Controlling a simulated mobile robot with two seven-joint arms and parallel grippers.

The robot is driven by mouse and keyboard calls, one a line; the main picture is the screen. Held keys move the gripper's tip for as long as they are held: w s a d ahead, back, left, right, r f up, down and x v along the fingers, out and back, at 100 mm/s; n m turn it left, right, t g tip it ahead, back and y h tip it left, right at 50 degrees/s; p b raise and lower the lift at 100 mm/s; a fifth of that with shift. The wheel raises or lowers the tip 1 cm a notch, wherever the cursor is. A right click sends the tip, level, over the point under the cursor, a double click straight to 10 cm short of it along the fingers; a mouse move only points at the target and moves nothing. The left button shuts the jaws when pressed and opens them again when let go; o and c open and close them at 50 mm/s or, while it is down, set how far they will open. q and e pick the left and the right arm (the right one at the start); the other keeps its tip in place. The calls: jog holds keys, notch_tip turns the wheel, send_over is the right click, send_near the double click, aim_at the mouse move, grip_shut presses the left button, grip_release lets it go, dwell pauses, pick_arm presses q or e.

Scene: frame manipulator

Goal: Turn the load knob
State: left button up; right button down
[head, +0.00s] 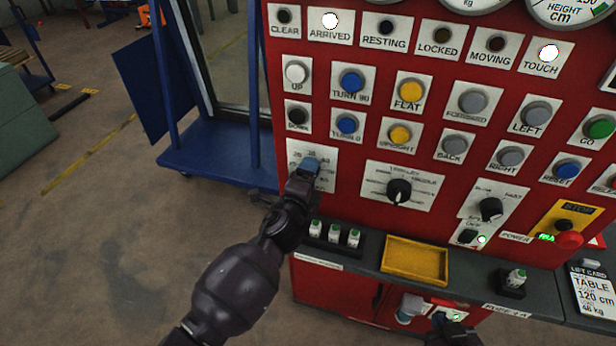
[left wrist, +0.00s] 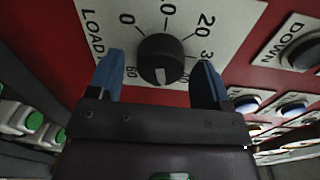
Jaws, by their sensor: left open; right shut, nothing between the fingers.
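The load knob (left wrist: 160,59) is black with a white mark, on a white plate marked LOAD (left wrist: 98,22) with a number scale. The mark points toward the bottom of the left wrist view, between the 60 and the partly hidden 40. My left gripper (head: 307,170) is open at the plate, its blue fingers either side of the knob; a gap shows between each finger and the knob. In the head view the gripper covers the knob. My right gripper (head: 412,308) is low at the bottom, in front of the cabinet, shut and empty, partly cut off.
The red panel (head: 345,130) carries several buttons, plus a middle knob (head: 399,191) and a right knob (head: 490,209). Below, a ledge holds white-and-green fuses (head: 334,235) and a yellow tray (head: 415,260). A blue cart (head: 215,160) stands left; floor there is open.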

pick_arm(q)
jog(key=v, duration=1)
jog(key=shift+s, duration=0.4)
jog(key=shift+a, duration=0.1)
